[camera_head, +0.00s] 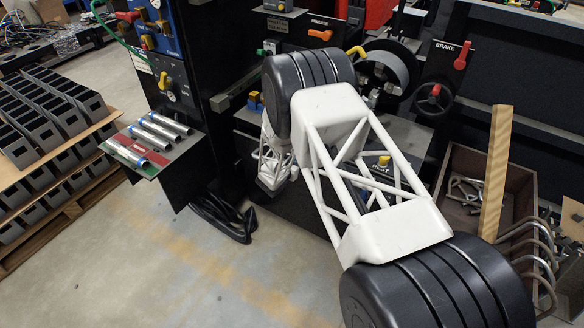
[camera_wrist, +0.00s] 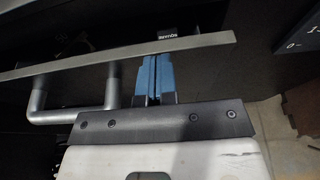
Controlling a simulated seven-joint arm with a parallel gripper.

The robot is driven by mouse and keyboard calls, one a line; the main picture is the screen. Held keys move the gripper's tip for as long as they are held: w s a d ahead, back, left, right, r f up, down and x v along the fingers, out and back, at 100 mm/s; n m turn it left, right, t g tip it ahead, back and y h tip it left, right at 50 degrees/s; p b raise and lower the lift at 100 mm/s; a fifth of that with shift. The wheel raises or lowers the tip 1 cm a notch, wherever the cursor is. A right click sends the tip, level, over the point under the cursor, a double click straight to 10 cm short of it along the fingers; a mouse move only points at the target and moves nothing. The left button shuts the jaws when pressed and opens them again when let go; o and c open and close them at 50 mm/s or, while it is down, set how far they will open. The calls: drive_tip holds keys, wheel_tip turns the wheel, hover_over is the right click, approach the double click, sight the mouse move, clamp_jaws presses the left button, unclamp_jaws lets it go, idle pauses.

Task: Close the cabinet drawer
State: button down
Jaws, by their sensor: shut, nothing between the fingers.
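In the wrist view, the drawer shows as a dark front with a long pale grey top edge (camera_wrist: 205,43) slanting across the picture. A grey bar handle (camera_wrist: 72,112) sticks out from the front at the left. A small label reading "SQUARE" is by the edge. My gripper (camera_wrist: 153,62) has blue fingers held together, empty, with the tips at the grey edge, right of the handle. Whether they touch it, I cannot tell. The dark cabinet (camera_head: 197,60) stands left of my arm in the head view. My white arm hides the fingers there.
A shelf with several metal tubes (camera_head: 165,128) juts out at the left. Racks of grey bins (camera_head: 45,115) stand on a pallet at far left. A brown crate of metal parts (camera_head: 520,185) is at the right. Black cables lie by the cabinet. The floor (camera_head: 190,260) in front is clear.

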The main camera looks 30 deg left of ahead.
drive_tip(key=shift+w, duration=0.15)
drive_tip(key=shift+w, duration=1.25)
drive_tip(key=shift+s, duration=0.15)
drive_tip(key=f+v, duration=0.1)
drive_tip(key=v, duration=1.2)
drive_tip(key=shift+s, duration=0.45)
drive_tip(key=shift+r, duration=0.1)
